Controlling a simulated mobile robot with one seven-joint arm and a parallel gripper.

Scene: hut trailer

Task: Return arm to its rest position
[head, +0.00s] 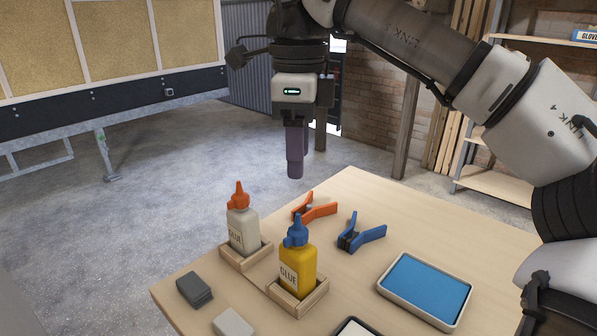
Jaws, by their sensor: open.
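My gripper (295,152) hangs pointing down in the upper middle of the head view, above and beyond the far left edge of the wooden table (352,205). One finger hides most of the other, and no object shows between them. The gripper is apart from everything on the table. My arm reaches in from the right and bends down to the gripper.
On the table, a white glue bottle (242,228) and a yellow glue bottle (297,262) stand in wooden holders. An orange clamp (318,211), a blue clamp (366,235), a blue tray (426,286) and grey blocks (194,290) lie around them. Shelves (500,182) stand behind.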

